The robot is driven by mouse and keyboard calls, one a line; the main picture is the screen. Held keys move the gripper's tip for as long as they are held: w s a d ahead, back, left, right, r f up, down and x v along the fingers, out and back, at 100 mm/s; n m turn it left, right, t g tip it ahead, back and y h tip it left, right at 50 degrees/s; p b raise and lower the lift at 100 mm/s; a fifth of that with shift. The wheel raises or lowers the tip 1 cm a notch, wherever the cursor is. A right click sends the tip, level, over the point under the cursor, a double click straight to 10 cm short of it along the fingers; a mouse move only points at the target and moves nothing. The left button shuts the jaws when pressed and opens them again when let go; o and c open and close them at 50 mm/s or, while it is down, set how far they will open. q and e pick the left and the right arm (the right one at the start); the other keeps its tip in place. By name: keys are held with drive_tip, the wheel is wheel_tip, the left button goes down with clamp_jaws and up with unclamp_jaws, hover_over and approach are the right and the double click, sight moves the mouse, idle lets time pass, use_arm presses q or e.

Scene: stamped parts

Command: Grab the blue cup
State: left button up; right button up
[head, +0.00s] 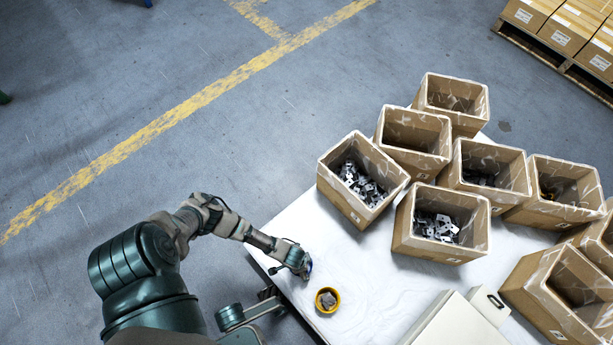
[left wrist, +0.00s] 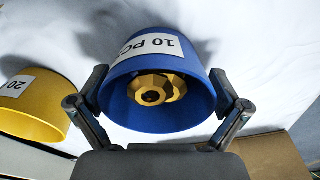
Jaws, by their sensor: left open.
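The blue cup (left wrist: 158,55) with a "10 PC" label fills the middle of the left wrist view. Its open mouth faces the camera, and a gold-coloured metal part (left wrist: 152,90) sits inside. My left gripper (left wrist: 160,98) is open, with one finger on each side of the cup. Whether the fingers touch the cup I cannot tell. In the head view my left gripper (head: 300,265) is over the left edge area of the white table and hides most of the blue cup. My right gripper is not in view.
A yellow cup (head: 319,306) with a grey part inside stands close by; it also shows in the left wrist view (left wrist: 45,97). Several cardboard boxes (head: 337,191), some with metal parts, stand on the white table (head: 285,225). A pale box (head: 455,325) lies at the front.

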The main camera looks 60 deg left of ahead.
use_arm(q)
drive_tip(key=shift+r, duration=0.2)
drive_tip(key=shift+c, duration=0.3)
drive_tip(key=shift+d, duration=0.1)
drive_tip(key=c, duration=1.1)
drive_tip(key=shift+c, duration=0.2)
